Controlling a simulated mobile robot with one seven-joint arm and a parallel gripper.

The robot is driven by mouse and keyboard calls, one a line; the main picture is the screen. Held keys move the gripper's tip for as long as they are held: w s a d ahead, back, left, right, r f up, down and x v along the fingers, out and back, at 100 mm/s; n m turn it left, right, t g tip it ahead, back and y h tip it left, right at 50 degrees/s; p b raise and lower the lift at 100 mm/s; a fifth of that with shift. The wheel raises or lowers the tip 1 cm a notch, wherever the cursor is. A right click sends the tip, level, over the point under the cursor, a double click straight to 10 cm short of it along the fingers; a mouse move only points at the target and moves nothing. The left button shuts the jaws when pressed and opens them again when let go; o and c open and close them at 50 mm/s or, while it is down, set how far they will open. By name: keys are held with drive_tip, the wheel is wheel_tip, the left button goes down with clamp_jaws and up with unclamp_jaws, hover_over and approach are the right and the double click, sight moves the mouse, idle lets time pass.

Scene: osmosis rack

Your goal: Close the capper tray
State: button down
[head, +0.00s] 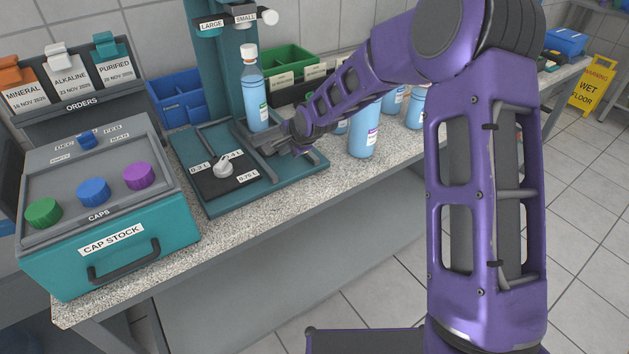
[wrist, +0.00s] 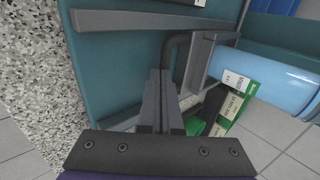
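The teal capper (head: 222,75) stands on the counter with its flat base (head: 200,192) in front. A grey capper tray (head: 262,138) with a dark bent handle (wrist: 169,55) sits at its column. A blue bottle with an orange-and-white cap (head: 256,95) stands upright on the tray. The bottle lies across the right of the wrist view (wrist: 265,72). My gripper (head: 290,148) is at the tray's front right. In the wrist view its fingers (wrist: 160,80) are close together around the handle bar. The lower part of the handle is hidden by the fingers.
A dark panel with a grey knob (head: 223,168) lies on the capper base. The cap stock box (head: 110,248) stands at left. Several blue bottles (head: 364,135) stand right of my gripper. Blue (head: 180,98) and green (head: 288,62) bins stand behind.

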sight(265, 134)
drive_tip(key=shift+w+a, duration=0.55)
drive_tip(key=shift+w, duration=0.3)
drive_tip(key=shift+w+a, duration=0.1)
drive_tip(key=shift+w, duration=0.05)
drive_tip(key=shift+r, duration=0.1)
